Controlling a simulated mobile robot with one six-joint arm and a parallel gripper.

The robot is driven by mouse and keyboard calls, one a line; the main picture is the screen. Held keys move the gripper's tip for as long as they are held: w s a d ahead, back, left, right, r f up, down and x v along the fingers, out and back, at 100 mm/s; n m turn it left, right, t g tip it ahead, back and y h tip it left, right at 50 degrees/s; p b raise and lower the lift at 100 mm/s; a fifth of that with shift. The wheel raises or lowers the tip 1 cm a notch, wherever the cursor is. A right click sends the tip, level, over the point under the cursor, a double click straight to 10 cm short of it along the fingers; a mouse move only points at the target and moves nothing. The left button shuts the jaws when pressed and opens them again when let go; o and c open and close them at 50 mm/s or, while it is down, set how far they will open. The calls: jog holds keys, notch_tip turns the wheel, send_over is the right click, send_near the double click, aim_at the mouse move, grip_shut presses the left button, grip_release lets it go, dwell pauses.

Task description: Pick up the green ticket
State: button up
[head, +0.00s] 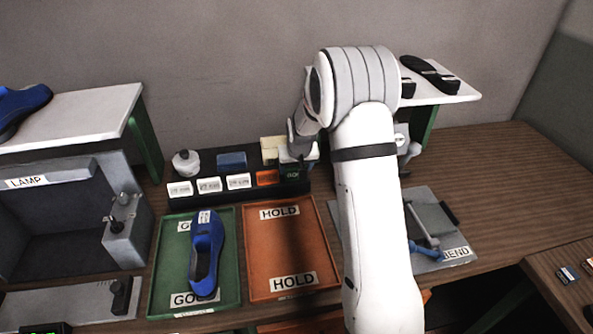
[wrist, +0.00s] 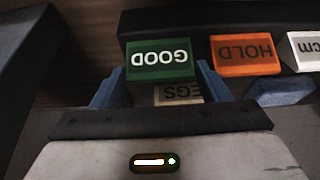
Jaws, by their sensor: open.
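The green ticket (wrist: 160,60) is a small block with white GOOD lettering, upside down in the wrist view. In the head view the green ticket (head: 291,172) stands at the right end of a row in the black rack (head: 240,193). My gripper (wrist: 158,72) is open, with one blue finger on each side of the ticket. I cannot tell whether either finger touches it. In the head view my gripper (head: 301,150) is just above the ticket, its fingertips hard to make out.
An orange HOLD ticket (wrist: 246,54) stands close beside the green one. White tickets (head: 209,185) continue the row. A green tray (head: 165,262) with a blue shoe form (head: 206,248) and an orange tray (head: 258,238) lie in front. A raised shelf (head: 432,97) is behind my arm.

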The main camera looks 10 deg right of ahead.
jog(key=shift+w+f, duration=0.2)
jog(key=shift+f, duration=0.45)
jog(key=shift+c, duration=0.2)
jog(key=c, duration=0.6)
